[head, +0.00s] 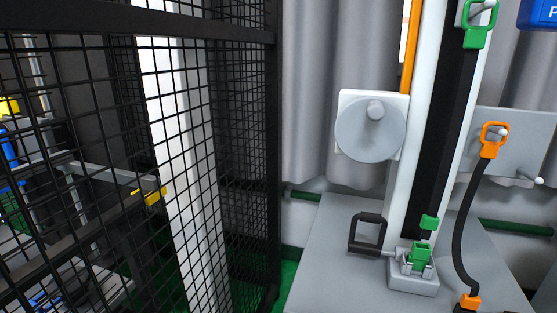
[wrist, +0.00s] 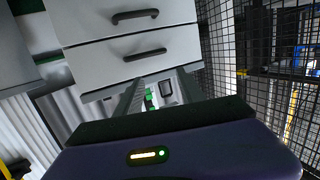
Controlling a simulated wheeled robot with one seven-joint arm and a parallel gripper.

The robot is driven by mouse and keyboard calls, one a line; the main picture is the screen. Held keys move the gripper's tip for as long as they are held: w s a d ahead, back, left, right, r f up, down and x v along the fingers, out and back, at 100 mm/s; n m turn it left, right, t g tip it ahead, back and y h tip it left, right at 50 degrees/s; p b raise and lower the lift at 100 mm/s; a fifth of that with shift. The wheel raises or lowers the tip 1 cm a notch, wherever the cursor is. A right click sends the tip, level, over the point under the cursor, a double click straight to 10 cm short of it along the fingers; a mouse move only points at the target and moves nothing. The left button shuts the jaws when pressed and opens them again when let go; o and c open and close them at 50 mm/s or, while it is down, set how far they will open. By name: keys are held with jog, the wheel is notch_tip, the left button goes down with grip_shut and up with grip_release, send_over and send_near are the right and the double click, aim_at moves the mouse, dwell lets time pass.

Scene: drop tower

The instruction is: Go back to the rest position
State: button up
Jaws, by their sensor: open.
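My gripper (wrist: 160,92) shows in the wrist view, with its dark fingers apart and nothing visible held between them. Its dark purple body fills the bottom of that view. The head view does not show the gripper. The drop tower (head: 404,200) stands at the right of the head view, a white column with a black rail. A green handle (head: 474,38) hangs at its top and a small green block (head: 418,254) sits in a grey holder at its foot. Small green parts also show beyond the fingers in the wrist view (wrist: 150,100).
A black mesh fence (head: 235,150) fills the left of the head view. A grey table (head: 330,240) carries the tower. A black cable with an orange loop (head: 494,133) hangs on a peg at the right. Grey drawers (wrist: 125,55) with dark handles are close in the wrist view.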

jog(key=s+d+f+g+h, duration=0.1)
jog(key=s+f, duration=0.1)
jog(key=s, duration=0.2)
notch_tip(320, 180, up, 25)
jog(key=p, duration=2.4)
jog(key=shift+w+m+p, duration=0.3)
jog(key=shift+m+p, duration=0.05)
jog(key=shift+m, duration=0.05)
